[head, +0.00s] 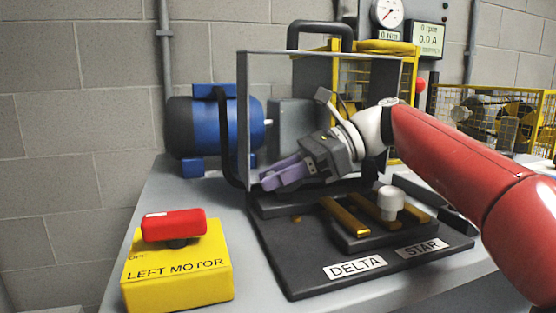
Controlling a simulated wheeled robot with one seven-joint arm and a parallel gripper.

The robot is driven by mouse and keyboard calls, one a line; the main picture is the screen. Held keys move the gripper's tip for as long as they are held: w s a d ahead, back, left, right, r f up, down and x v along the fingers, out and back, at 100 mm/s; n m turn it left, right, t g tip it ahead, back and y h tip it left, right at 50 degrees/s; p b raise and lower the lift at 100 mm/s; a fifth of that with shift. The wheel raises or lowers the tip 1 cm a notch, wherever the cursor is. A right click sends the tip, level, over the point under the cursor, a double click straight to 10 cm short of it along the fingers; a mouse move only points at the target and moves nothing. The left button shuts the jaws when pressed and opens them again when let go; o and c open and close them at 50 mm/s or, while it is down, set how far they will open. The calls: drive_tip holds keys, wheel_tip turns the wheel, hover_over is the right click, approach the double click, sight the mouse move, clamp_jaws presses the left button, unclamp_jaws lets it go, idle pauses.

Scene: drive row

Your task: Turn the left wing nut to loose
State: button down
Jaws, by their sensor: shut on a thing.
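My gripper (271,180) has pale purple fingers. They are closed together above the left back part of the dark terminal base (270,247), beside the lower left of the upright clear cover (243,120). The left wing nut is hidden at the fingertips, so its angle cannot be told. A small brass spot (297,218) shows on the base below the fingers. Brass bars (345,216) and a pale knob (390,202) are on the base to the right. The base carries a DELTA label (355,267) and a STAR label (422,248). No other wing nut can be made out.
A yellow LEFT MOTOR box (177,278) with a red handle (173,224) stands at the front left. A blue motor (214,127) is behind it, with a black cable (231,140). Yellow cages (488,105) stand at the back. Some bare bench lies left of the base.

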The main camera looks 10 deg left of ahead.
idle(0.3)
drive_tip(key=c, duration=1.2)
unclamp_jaws()
drive_tip(key=shift+c, duration=0.2)
drive_tip(key=shift+f+b, duration=0.1)
drive_tip(key=shift+b, duration=0.25)
